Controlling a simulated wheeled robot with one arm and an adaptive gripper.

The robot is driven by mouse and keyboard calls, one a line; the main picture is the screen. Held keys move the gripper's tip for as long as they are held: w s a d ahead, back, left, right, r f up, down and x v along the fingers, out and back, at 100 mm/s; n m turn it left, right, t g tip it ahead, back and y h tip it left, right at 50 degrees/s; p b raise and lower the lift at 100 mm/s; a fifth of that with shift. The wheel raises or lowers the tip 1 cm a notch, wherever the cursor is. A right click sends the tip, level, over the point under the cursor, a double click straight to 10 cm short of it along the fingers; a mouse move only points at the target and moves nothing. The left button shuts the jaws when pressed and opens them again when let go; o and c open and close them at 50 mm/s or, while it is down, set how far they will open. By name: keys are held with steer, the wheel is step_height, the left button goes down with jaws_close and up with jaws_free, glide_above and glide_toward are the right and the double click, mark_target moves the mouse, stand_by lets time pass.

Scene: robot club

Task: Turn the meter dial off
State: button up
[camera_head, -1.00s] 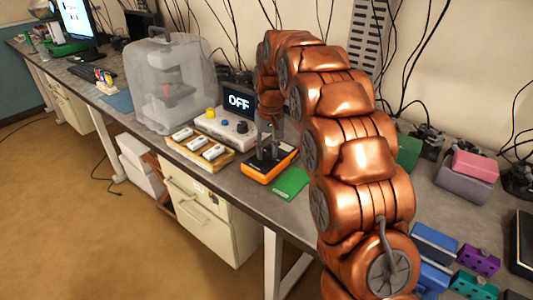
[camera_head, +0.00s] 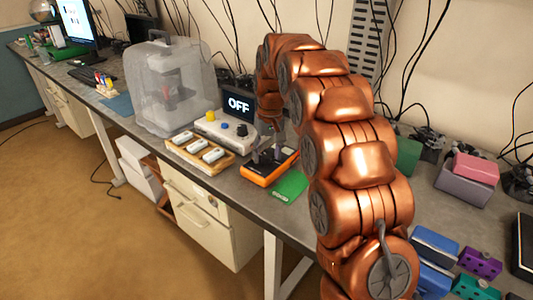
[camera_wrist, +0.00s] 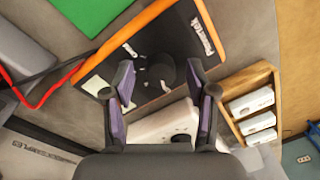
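The meter is an orange-edged box with a black face (camera_head: 256,175), lying on the workbench. It also shows in the wrist view (camera_wrist: 178,32). Its round dark dial (camera_wrist: 160,72) shows between my fingertips in the wrist view; its pointer setting is too small to read. My gripper (camera_head: 267,155) is over the meter, pointing down. In the wrist view my gripper (camera_wrist: 160,80) is open, with one finger on each side of the dial. I cannot tell whether the fingers touch it. My gripper and arm partly hide the meter in the head view.
A dark screen (camera_head: 238,104) reading OFF stands behind a white box with knobs (camera_head: 222,127). A wooden tray (camera_head: 228,162) of white blocks is left of the meter. A green card (camera_head: 289,187) lies to its right. A red cable (camera_wrist: 60,85) runs beside the meter.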

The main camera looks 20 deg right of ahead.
mark_target(269, 156)
steer(key=shift+r, duration=0.15)
steer(key=r, duration=0.6)
steer(key=shift+d+r, duration=0.2)
steer(key=shift+r, duration=0.4)
steer(key=shift+s+r, duration=0.1)
steer(key=shift+s, duration=0.1)
steer(key=s+f+g+p, duration=0.1)
steer(key=s+f+p, duration=0.1)
steer(key=s, duration=1.9)
steer(key=s+f+p, duration=0.3)
steer(key=s, duration=1.8)
steer(key=shift+s+a+m+g+h, duration=0.25)
steer(key=shift+a+m+g+h, duration=0.05)
steer(key=shift+a+g, duration=0.1)
